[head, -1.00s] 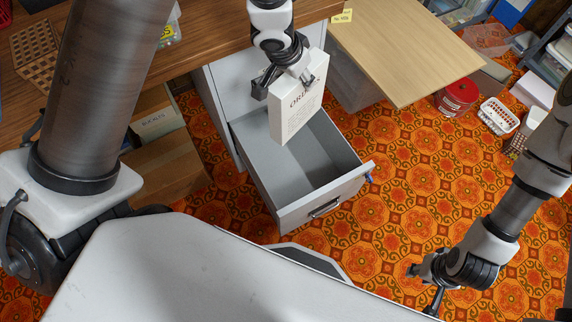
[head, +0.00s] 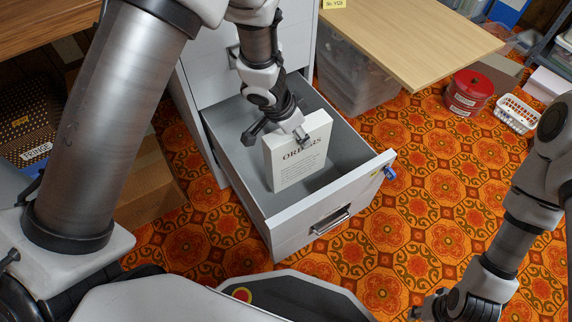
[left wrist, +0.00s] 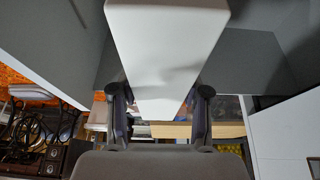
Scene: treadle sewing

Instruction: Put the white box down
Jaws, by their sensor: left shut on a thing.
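The white box (head: 297,160), with dark lettering on its front, stands roughly upright within the open grey drawer (head: 332,205). My left gripper (head: 278,135) reaches down from above and is shut on the upper part of the white box. In the left wrist view the white box (left wrist: 165,50) sits between the two dark fingers. I cannot tell whether its lower edge touches the drawer floor. My right gripper (head: 425,310) is low at the right, partly cut off by the frame edge, away from the drawer; its fingers are unclear.
The drawer belongs to a grey cabinet (head: 210,75); a blue object (head: 390,173) is at its front corner. A wooden board (head: 410,40) juts out at upper right. A red tin (head: 468,92) and white basket (head: 517,114) stand on the patterned floor. The drawer has bare room around the box.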

